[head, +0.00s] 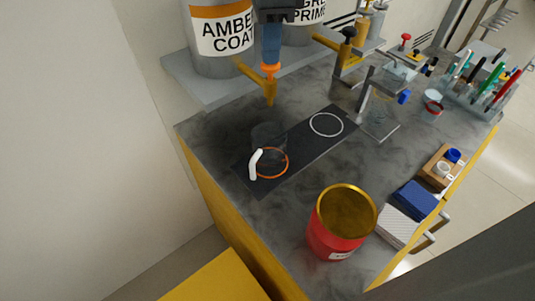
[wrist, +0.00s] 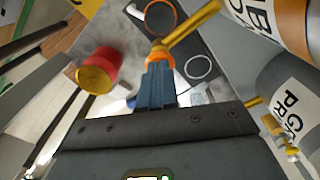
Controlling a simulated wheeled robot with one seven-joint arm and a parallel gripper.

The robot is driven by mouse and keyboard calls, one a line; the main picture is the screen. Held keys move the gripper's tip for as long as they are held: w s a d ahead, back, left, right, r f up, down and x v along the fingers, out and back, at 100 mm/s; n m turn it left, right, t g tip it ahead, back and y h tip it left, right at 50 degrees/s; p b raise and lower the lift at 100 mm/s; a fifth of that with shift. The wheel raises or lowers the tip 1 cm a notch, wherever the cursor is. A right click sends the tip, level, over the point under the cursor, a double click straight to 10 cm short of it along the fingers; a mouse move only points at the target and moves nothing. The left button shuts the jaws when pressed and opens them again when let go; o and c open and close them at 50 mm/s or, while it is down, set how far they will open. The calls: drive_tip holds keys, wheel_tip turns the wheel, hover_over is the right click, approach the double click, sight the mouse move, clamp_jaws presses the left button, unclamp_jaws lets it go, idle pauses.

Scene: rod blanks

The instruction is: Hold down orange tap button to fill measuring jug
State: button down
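The orange tap button (head: 270,68) sits on top of the brass tap (head: 245,70) of the AMBER COAT container (head: 222,30). My gripper (head: 271,62) points down at the button with its blue fingers together, and the tips appear to touch it. In the wrist view the fingers (wrist: 160,72) meet the orange button (wrist: 159,55), beside the brass tap (wrist: 192,32). The clear measuring jug (head: 268,134) stands upright below the tap at the orange ring (head: 283,172), its white handle (head: 255,163) toward the front. I see no amber liquid in it.
A dark mat (head: 300,150) also carries an empty white ring (head: 326,125). A red can (head: 335,235) with a yellow inside stands at the front. A second container (head: 305,25) with its tap (head: 345,50) is to the right. A stand (head: 375,100) is on the right.

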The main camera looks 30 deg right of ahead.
drive_tip(key=shift+f+b, duration=0.7)
drive_tip(key=shift+f, duration=0.1)
idle(7.2)
